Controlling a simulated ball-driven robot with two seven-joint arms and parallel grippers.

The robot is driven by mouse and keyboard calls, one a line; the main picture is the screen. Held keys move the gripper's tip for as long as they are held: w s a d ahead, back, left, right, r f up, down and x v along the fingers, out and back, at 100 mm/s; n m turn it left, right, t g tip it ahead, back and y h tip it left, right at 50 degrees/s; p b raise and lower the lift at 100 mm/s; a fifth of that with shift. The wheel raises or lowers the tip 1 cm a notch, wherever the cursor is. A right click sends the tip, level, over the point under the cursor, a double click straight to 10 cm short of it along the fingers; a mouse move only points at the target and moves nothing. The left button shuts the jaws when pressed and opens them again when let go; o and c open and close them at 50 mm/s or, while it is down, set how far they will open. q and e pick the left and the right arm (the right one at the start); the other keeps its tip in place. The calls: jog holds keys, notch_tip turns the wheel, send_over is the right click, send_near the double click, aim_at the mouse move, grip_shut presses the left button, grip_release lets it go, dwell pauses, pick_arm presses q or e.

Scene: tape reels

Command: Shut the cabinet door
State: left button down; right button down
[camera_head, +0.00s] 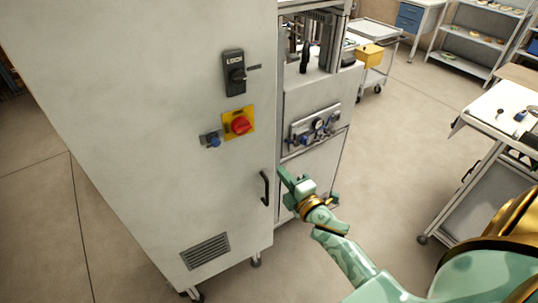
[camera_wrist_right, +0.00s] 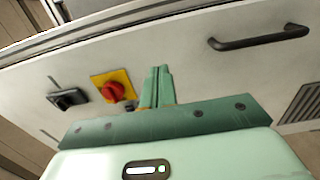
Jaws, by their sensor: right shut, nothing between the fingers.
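The cabinet door (camera_head: 150,130) is a tall light-grey panel filling the left and middle of the head view. Near its right edge is a black bar handle (camera_head: 265,188), which also shows at the upper right of the right wrist view (camera_wrist_right: 258,38). I cannot tell whether the door stands ajar. My right gripper (camera_head: 287,178) is shut and empty, just right of the handle in the head view. In the wrist view its closed green fingers (camera_wrist_right: 157,84) are in front of the panel, away from the handle; contact is unclear. My left gripper is not in view.
The panel carries a black lock switch (camera_head: 234,73), a red knob on a yellow plate (camera_head: 240,124) and a vent (camera_head: 205,251). A machine with gauges (camera_head: 314,127) stands directly right. A white-topped cart (camera_head: 500,112) is at right; open floor (camera_head: 400,150) lies between.

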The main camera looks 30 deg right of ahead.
aim_at(262, 150)
jog(key=w, duration=0.7)
jog(key=shift+w, duration=0.8)
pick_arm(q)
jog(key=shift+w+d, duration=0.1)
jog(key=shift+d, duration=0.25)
pick_arm(e)
jog(key=shift+a, duration=0.1)
